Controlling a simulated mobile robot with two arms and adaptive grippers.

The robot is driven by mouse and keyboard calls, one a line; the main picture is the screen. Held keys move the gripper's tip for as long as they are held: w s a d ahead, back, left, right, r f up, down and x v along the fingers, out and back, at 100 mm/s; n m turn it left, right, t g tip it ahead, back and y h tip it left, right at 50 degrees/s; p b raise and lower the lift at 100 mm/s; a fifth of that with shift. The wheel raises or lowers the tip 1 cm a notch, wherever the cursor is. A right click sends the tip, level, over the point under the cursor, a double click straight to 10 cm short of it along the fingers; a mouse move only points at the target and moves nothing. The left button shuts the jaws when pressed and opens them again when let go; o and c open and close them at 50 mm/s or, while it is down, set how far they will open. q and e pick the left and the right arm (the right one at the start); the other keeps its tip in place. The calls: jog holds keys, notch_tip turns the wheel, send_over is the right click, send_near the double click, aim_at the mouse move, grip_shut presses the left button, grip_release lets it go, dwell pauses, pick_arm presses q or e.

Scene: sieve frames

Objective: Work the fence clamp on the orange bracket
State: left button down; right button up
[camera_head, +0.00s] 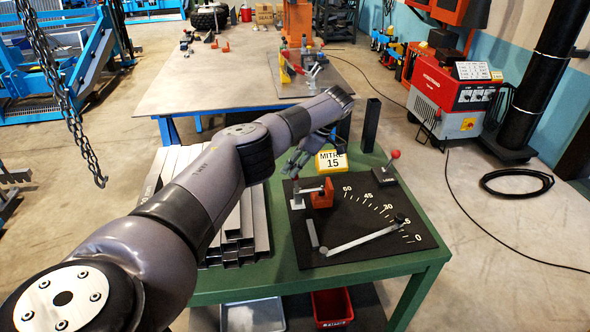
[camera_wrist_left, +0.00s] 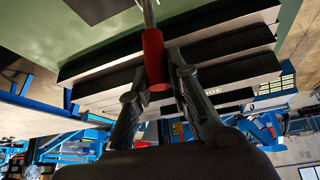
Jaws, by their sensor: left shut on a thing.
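The orange bracket (camera_head: 322,193) stands on the black mitre plate, with a pale metal clamp arm (camera_head: 308,190) reaching left from it. My left arm crosses the head view from the lower left. Its gripper (camera_head: 297,161) hangs behind the bracket, near the plate's back edge. In the left wrist view my left gripper (camera_wrist_left: 160,88) is shut on a red handle grip (camera_wrist_left: 153,57), with a thin metal rod (camera_wrist_left: 148,12) running on from it. In the head view the grip is hard to make out. My right gripper is not in view.
A yellow MITRE 15 sign (camera_head: 331,162) stands behind. Steel tubes (camera_head: 243,240) lie left on the green table (camera_head: 425,254).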

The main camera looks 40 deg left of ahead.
pick_arm(q)
jog(key=shift+w+d+r+y, duration=0.1)
jog(key=shift+w+d+y, duration=0.1)
jog(key=shift+w+y, duration=0.1)
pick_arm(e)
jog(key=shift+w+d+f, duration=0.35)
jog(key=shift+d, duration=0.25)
pick_arm(q)
jog(key=c, duration=1.8)
grip_release()
jog(key=shift+c, duration=0.2)
jog(key=o, duration=0.4)
jog(key=shift+c, duration=0.2)
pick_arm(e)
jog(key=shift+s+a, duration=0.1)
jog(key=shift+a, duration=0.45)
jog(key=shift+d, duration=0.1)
